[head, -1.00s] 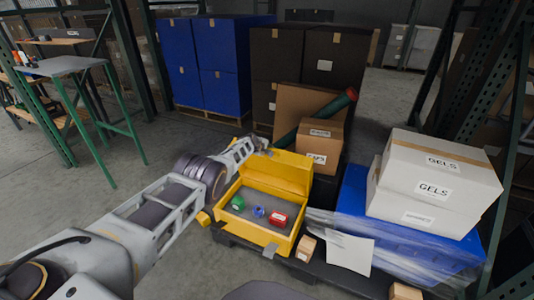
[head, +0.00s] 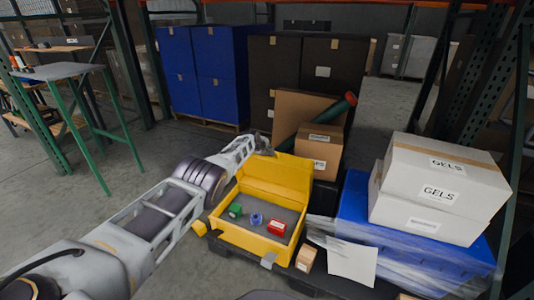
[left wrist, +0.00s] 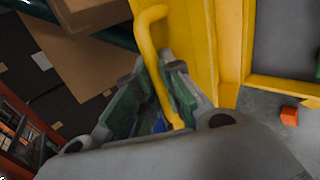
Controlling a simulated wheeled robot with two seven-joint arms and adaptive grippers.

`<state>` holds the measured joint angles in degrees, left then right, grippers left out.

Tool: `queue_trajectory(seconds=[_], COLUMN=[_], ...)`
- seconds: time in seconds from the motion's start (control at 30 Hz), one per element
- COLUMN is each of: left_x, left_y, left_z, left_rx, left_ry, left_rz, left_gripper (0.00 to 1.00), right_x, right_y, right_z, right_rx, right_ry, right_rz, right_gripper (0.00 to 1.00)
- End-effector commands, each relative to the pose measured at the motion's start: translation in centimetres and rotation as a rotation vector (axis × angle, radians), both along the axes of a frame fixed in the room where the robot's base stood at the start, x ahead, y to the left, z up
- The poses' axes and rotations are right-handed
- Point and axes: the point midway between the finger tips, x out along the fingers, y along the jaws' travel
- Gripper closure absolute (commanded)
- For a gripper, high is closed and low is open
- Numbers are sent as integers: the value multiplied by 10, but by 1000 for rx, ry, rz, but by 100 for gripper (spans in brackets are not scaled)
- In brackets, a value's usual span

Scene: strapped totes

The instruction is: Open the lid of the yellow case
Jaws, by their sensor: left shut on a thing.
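The yellow case (head: 252,241) stands on a dark pallet with its lid (head: 276,176) raised at the back. Inside on the grey floor are a green item (head: 235,210), a blue roll (head: 256,218) and a red item (head: 277,228). My left gripper (head: 263,146) is at the lid's upper left corner. In the left wrist view, my left gripper (left wrist: 162,100) is shut on the yellow lid handle (left wrist: 152,50), which passes between its fingers. The exact contact is partly hidden. My right gripper is not seen.
Cardboard boxes (head: 318,150) and a green tube (head: 345,105) stand just behind the lid. White boxes labelled GELS (head: 440,185) sit on a blue wrapped tote (head: 357,215) to the right. A small carton (head: 306,259) is beside the case front. Open floor lies left.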

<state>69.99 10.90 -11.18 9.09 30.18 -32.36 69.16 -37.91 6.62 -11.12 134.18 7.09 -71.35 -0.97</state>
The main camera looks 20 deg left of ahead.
Motion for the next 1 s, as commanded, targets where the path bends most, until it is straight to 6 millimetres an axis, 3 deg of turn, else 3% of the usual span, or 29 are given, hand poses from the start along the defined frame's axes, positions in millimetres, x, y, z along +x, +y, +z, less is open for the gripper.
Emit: queue_trajectory(seconds=[0.4, 0.43, 0.6, 1.0], left_x=[2, 2, 1, 0], left_y=[-4, -4, -3, 0], left_z=[2, 2, 2, 0], left_rx=[-3, -3, -1, 0], left_ry=[-3, -3, -2, 1], left_rz=[-3, -3, -1, 1], left_gripper=[100, 88, 68, 68], right_x=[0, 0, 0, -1], right_y=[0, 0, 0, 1], right_z=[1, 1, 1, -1], right_rx=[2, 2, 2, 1], right_ry=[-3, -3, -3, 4], right_rz=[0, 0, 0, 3], right_gripper=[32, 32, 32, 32])
